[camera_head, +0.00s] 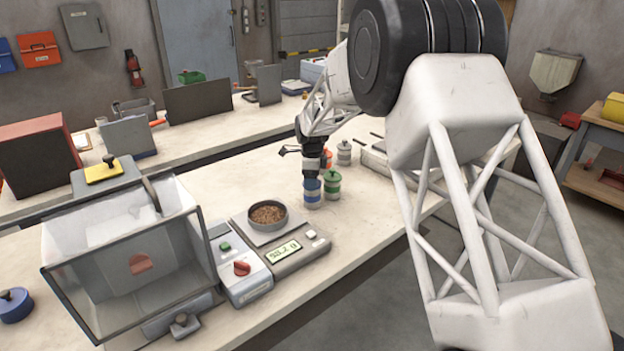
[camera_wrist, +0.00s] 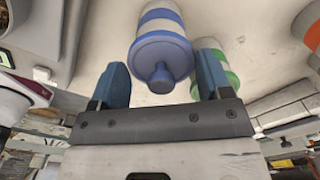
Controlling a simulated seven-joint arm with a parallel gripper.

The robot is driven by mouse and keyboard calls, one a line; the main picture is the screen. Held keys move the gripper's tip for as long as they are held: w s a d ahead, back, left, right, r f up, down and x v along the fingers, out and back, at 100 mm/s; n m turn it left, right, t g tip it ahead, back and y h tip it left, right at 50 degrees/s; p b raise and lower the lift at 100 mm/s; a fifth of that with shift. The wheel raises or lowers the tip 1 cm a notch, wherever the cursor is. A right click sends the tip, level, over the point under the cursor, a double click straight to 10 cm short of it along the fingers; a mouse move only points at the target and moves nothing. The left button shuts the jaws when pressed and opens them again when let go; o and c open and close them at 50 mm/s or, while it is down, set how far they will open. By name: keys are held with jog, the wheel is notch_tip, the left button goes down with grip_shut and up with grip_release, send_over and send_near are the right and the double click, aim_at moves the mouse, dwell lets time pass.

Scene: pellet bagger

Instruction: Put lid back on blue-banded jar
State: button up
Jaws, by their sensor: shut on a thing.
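The blue-banded jar (camera_head: 312,200) stands upright on the bench, white with blue bands; it also shows in the wrist view (camera_wrist: 160,17). A blue lid (camera_wrist: 162,52) with a blue knob is at the jar's mouth, in line with it. No clear gap shows between lid and jar, but I cannot tell if it is fully seated. My gripper (camera_head: 313,175) is directly above the jar, pointing down. In the wrist view its two blue fingers (camera_wrist: 160,85) are on either side of the lid and shut on it. In the head view the gripper partly hides the lid.
A green-lidded jar (camera_head: 332,184) stands close at the right of the blue-banded one. An orange-lidded jar (camera_head: 327,158) and a grey-lidded jar (camera_head: 344,152) stand behind. A scale (camera_head: 287,256) with a pellet bowl (camera_head: 267,216) is to the left. Bench surface between is clear.

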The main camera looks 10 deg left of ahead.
jog(key=o, duration=0.9)
jog(key=shift+o, duration=0.2)
jog(key=shift+r, duration=0.1)
jog(key=shift+r, duration=3.45)
grip_shut()
